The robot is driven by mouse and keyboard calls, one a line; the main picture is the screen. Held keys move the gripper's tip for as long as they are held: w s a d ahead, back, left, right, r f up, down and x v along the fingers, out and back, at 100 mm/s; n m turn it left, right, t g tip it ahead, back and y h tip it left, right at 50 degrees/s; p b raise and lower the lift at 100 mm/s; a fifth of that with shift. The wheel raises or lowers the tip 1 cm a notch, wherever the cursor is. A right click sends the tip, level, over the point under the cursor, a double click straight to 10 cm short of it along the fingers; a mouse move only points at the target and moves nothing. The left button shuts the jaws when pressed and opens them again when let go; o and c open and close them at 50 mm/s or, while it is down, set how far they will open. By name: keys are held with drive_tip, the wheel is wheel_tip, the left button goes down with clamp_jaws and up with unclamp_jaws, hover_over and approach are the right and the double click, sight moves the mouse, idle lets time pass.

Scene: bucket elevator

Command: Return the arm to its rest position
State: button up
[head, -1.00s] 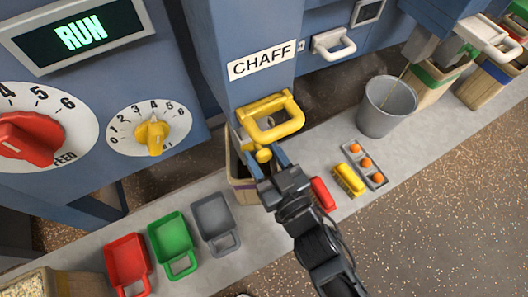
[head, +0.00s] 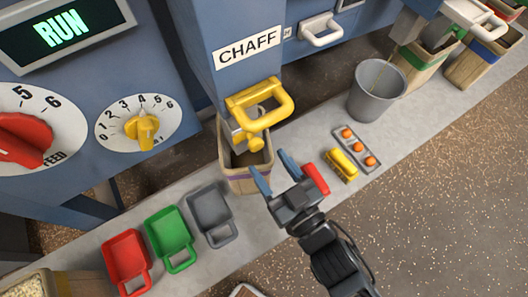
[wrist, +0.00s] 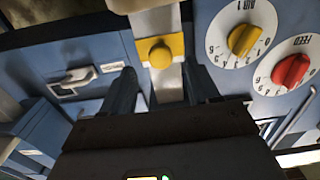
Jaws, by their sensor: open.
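My gripper (head: 276,174) is open and empty in the head view, its two blue fingers apart. It is to the lower right of the yellow chaff handle (head: 262,105) and is clear of it. A round yellow knob (head: 255,144) sits just below that handle. In the wrist view the yellow knob (wrist: 160,53) shows ahead, beyond and between the dark fingers (wrist: 161,85). Under the chaff spout stands a wooden bin (head: 250,183), to the left of my gripper.
Red (head: 126,258), green (head: 169,231) and grey (head: 210,208) scoops lie on the ledge at lower left. A red block (head: 315,178), partly hidden by my gripper, a yellow brush (head: 342,165), a tray of orange balls (head: 357,149) and a grey bucket (head: 381,92) stand right. Floor at lower right is open.

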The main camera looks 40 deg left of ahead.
drive_tip(key=shift+s+d, duration=0.3)
drive_tip(key=shift+d, duration=0.35)
